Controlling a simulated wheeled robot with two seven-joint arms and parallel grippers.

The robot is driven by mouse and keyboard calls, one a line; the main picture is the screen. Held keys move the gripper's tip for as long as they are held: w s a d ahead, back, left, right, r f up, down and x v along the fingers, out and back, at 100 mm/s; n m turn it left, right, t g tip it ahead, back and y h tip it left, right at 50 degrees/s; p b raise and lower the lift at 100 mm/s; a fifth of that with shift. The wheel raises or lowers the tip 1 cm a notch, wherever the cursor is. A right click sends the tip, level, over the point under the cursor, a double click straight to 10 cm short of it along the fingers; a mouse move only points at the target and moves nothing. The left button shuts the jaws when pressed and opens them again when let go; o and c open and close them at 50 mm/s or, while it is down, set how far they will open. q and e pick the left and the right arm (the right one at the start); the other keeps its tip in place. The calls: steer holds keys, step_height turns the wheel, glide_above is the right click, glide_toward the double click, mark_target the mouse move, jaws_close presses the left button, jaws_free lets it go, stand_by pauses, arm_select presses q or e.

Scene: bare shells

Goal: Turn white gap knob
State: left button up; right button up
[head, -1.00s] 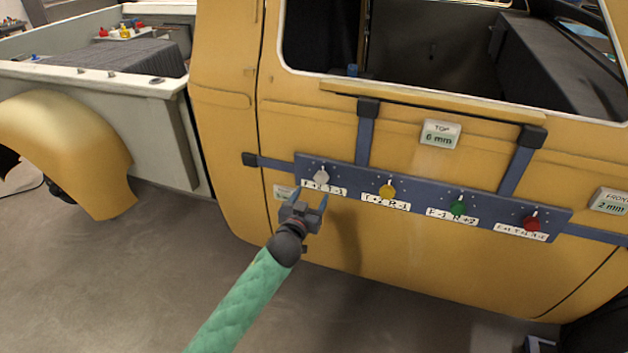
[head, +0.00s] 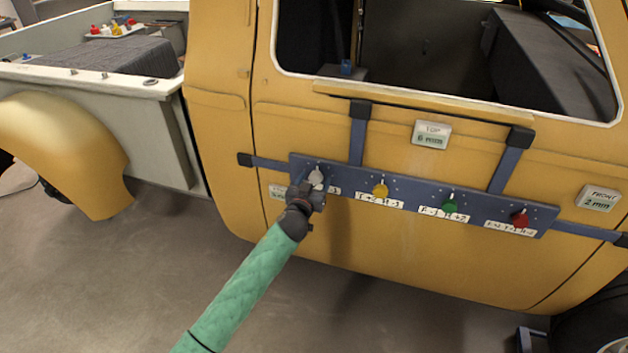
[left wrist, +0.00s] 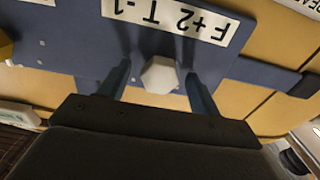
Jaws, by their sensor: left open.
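The white knob (head: 316,176) sits at the left end of the blue panel (head: 412,198) on the yellow door. In the left wrist view the white knob (left wrist: 159,75) stands between the two blue fingers of my left gripper (left wrist: 160,84), with a gap on each side. The gripper is open around it. A label reading "F+2 T-1" (left wrist: 180,20) shows upside down beyond the knob. In the head view my left gripper (head: 311,186) is at the white knob and hides part of its label. My right gripper is not in view.
A yellow knob (head: 381,190), a green knob (head: 449,205) and a red knob (head: 520,218) follow to the right on the panel. Displays read "TOP 6 mm" (head: 431,134) and "FRONT 2 mm" (head: 598,199). The floor (head: 130,270) at lower left is clear.

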arm_select(q)
steer(key=c, duration=1)
steer(key=shift+o, duration=0.2)
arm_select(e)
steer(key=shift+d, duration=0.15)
